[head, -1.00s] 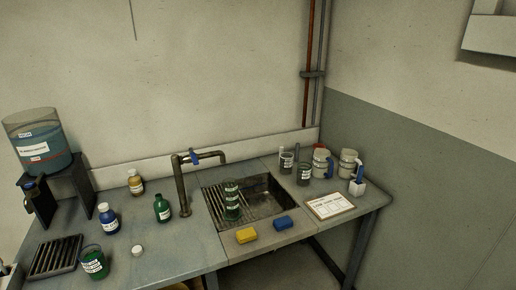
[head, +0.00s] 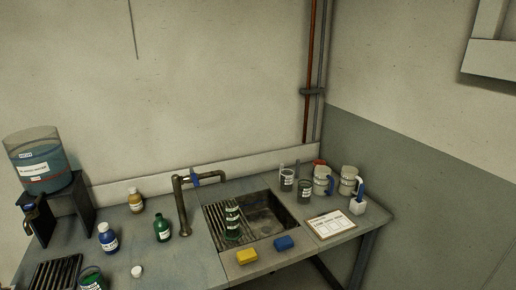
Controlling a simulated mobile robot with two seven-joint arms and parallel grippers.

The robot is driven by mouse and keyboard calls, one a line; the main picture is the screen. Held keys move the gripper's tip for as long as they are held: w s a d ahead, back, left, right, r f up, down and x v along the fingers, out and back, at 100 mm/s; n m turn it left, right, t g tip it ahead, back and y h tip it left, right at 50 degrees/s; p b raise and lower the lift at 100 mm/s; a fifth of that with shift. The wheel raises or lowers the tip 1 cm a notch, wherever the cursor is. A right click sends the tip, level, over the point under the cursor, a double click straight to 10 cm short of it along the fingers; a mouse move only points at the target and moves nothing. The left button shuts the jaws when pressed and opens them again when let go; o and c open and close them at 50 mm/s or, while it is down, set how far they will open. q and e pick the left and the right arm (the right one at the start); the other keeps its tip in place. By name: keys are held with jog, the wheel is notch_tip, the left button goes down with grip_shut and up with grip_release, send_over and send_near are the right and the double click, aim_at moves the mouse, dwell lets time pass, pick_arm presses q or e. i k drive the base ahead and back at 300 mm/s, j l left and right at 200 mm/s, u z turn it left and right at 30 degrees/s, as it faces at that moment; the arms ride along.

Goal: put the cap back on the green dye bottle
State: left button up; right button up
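The green dye bottle (head: 162,228) stands upright on the bench, left of the tap, with a pale label on its front. Its neck looks dark and open, though it is small in the view. A small white cap (head: 137,271) lies on the bench in front of the bottle and a little to its left, apart from it. Neither of my grippers shows in the head view.
A blue bottle (head: 107,238) and an amber bottle (head: 135,201) stand left of the green one. A green-filled beaker (head: 92,280) and a drying rack (head: 55,272) are at front left. The tap (head: 182,208) and sink (head: 280,212) are right.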

aim_at(163, 233)
jog(key=u, duration=1.35)
jog(key=i+j+z, duration=0.1)
jog(key=j+z, duration=0.6)
